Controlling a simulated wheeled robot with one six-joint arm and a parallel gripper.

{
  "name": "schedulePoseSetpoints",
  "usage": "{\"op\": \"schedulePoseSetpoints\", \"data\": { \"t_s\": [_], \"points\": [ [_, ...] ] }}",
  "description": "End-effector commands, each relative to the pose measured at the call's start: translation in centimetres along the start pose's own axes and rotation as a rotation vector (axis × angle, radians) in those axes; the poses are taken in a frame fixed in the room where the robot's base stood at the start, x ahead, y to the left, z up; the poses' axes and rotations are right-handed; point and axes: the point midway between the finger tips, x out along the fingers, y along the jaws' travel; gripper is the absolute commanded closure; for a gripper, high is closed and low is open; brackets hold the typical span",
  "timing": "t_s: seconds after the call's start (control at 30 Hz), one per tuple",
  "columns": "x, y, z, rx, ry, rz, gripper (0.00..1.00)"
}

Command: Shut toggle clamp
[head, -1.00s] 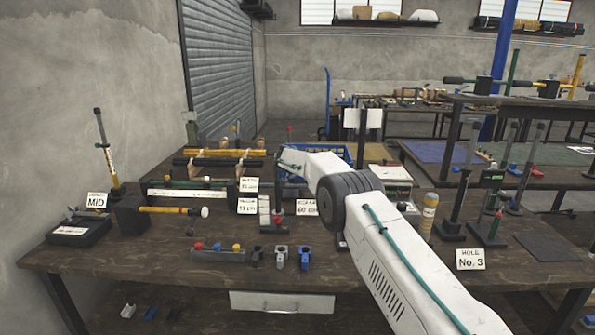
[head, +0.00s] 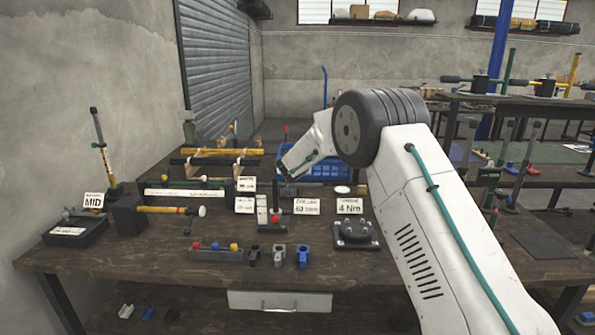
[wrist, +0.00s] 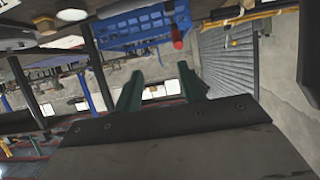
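I cannot say for sure which thing is the toggle clamp. An upright lever with a red tip (head: 285,129) stands at the back of the bench by the blue crate; a red grip (wrist: 177,38) also shows by the crate in the wrist view. A small red-and-black fixture (head: 275,216) stands mid-bench among the label cards. My gripper (wrist: 158,84) shows two green fingers standing apart with nothing between them.
The blue crate (head: 318,166) is behind my wrist. Label cards, including 4 Nm (head: 350,206), stand mid-bench. A dark round device (head: 356,234) is beside my forearm. A yellow-handled hammer-like tool (head: 170,210) lies left. The bench front (head: 150,278) has bare room.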

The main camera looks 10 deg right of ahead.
Motion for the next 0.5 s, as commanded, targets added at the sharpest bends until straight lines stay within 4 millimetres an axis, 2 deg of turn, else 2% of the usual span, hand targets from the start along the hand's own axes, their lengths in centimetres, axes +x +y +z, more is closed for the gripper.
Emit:
{"op": "schedulePoseSetpoints", "data": {
  "t_s": [0.1, 0.2, 0.5],
  "points": [
    [-1.6, 0.4, 0.4, 0.000, -0.001, 0.000, 0.60],
    [-2.3, 0.7, 0.7, 0.000, 0.000, 0.000, 0.60],
    [-2.7, 0.8, 0.9, 0.001, 0.000, 0.000, 0.60]
  ]
}}
